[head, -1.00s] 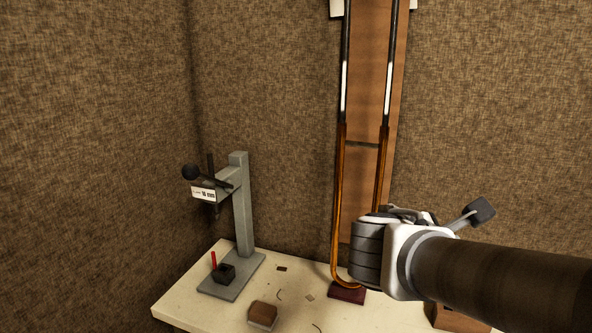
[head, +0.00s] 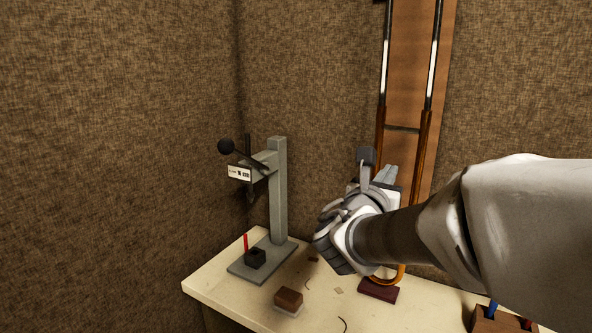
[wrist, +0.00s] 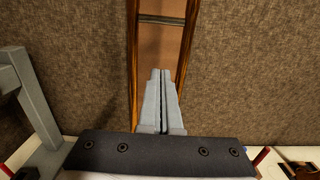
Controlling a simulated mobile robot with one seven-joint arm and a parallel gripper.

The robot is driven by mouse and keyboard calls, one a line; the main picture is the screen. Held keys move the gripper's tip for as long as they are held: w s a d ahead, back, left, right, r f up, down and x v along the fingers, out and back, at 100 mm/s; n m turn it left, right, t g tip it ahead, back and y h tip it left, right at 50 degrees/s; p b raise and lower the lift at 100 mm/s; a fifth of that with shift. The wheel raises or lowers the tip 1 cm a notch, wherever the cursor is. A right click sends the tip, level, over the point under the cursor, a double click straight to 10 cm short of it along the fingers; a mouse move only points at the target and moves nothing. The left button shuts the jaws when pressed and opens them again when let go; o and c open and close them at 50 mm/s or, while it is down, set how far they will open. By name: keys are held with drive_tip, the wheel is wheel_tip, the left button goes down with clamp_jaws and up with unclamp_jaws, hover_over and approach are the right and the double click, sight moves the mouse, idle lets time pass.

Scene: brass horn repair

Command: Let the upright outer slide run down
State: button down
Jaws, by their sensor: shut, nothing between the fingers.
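The outer slide (head: 424,155) is a long amber-brass U standing upright against a wooden board. Its two tubes sit over the thin dark and silver inner tubes (head: 387,60) above. Its bottom bow is just above or on a dark red pad (head: 378,290) on the bench; I cannot tell which. My gripper (head: 390,174) is shut and empty in front of the slide and hides part of its left tube. In the wrist view the closed fingers (wrist: 163,75) point between the two slide tubes (wrist: 184,55), apparently touching neither.
A grey press (head: 279,185) with a black ball handle stands at the left of the cream bench (head: 222,285). A brown block (head: 289,298) and small scraps lie at the front. A wooden tool holder (head: 487,318) stands at lower right.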

drive_tip(key=w+d+r+p, duration=0.1)
drive_tip(key=w+d+r, duration=0.2)
drive_tip(key=w+r, duration=0.1)
drive_tip(key=shift+x, duration=0.9)
drive_tip(key=shift+a+r, duration=0.1)
wheel_tip(320, 180, up, 29)
drive_tip(key=p, duration=1.8)
drive_tip(key=shift+f, duration=0.3)
